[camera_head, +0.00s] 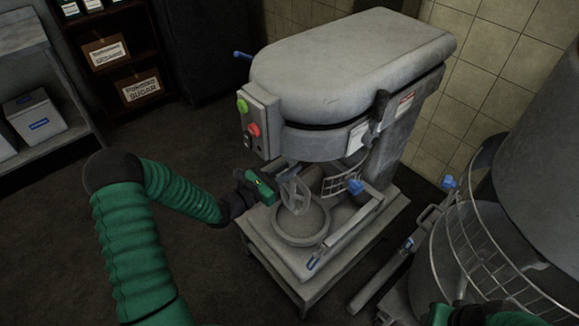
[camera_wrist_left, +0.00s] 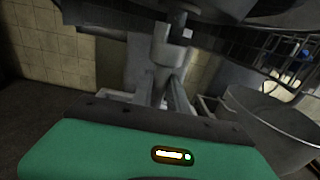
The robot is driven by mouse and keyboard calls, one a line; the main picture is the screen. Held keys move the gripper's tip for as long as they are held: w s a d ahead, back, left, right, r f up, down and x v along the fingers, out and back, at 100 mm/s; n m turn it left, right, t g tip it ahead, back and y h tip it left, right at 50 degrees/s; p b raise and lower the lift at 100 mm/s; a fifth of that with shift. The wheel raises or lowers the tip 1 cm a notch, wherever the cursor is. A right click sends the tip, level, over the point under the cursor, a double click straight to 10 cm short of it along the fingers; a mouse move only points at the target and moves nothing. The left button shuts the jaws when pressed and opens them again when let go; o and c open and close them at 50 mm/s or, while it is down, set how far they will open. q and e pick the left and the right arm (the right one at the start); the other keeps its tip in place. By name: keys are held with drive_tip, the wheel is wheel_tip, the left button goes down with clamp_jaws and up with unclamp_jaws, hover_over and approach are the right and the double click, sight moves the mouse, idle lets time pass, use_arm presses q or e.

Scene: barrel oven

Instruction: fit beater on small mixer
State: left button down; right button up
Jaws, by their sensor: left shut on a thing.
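The small mixer (camera_head: 345,75) is a big grey machine with green and red buttons on its front left. My left gripper (camera_head: 277,188) is shut on the beater from the left. In the left wrist view its fingers (camera_wrist_left: 166,92) close on the beater's upright shaft (camera_wrist_left: 167,48), whose top reaches up to the dark underside of the head. I cannot tell whether the shaft is seated. My right gripper (camera_head: 455,314) shows only partly at the bottom right; its fingers are not clear.
The mixer stands on a low grey base (camera_head: 262,262). A wire guard (camera_head: 342,183) is beside the beater. A large grey machine with a wire guard (camera_head: 480,235) stands at the right. Shelves with boxes (camera_head: 105,52) are at the back left. The dark floor at left is clear.

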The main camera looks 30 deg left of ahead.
use_arm(q)
drive_tip(key=shift+r+p, duration=0.1)
drive_tip(key=shift+p, duration=0.2)
use_arm(e)
drive_tip(key=shift+r, duration=0.4)
use_arm(q)
drive_tip(key=shift+r+p, duration=1.1)
drive_tip(key=shift+p, duration=0.05)
use_arm(e)
drive_tip(key=shift+w+v, duration=0.25)
drive_tip(key=shift+v, duration=0.85)
